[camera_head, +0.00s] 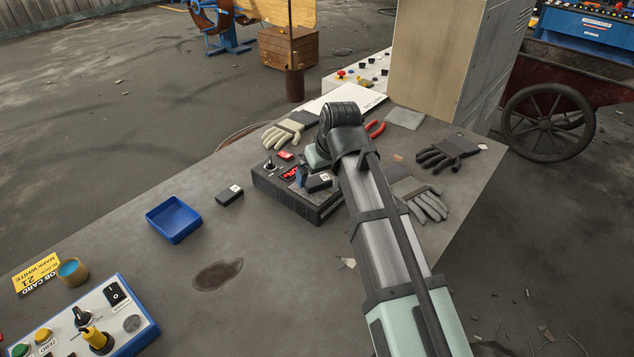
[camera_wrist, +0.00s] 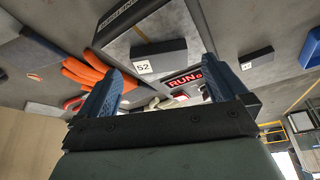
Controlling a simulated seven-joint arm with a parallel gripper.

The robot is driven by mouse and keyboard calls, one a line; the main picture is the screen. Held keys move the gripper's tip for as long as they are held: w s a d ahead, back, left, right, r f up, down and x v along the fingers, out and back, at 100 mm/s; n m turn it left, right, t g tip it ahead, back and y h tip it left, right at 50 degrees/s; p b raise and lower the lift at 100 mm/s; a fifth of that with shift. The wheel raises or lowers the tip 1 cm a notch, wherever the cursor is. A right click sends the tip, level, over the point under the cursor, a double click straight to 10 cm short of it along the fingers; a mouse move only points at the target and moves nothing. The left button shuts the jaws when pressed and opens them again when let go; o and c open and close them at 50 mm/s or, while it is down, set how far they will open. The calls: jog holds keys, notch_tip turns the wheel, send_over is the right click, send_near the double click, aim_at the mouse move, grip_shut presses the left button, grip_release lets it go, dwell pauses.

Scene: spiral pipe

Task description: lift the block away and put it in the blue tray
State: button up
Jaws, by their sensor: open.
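A dark block (camera_head: 318,184) with a white label lies on top of a dark grey box (camera_head: 285,197) with a red lit display. In the wrist view the block (camera_wrist: 160,50) reads "52" and the display (camera_wrist: 183,84) reads "RUN". My gripper (camera_wrist: 161,67) is open, its blue fingers apart on either side of the block in that view; I cannot tell whether they touch it. In the head view my arm hides most of the gripper. The blue tray (camera_head: 174,229) stands empty on the table, left of the box.
Another dark labelled block (camera_head: 229,195) lies between tray and box. A pale glove (camera_head: 283,134), a grey glove (camera_head: 421,201), a black glove (camera_head: 447,153) and red pliers (camera_head: 376,128) surround the box. A control panel (camera_head: 87,325) and tan cup (camera_head: 72,271) stand at front left.

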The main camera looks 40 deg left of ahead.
aim_at(317, 182)
jog(key=shift+x, duration=1.4)
jog(key=shift+c, duration=0.2)
jog(key=shift+r, duration=0.15)
jog(key=c, duration=1.5)
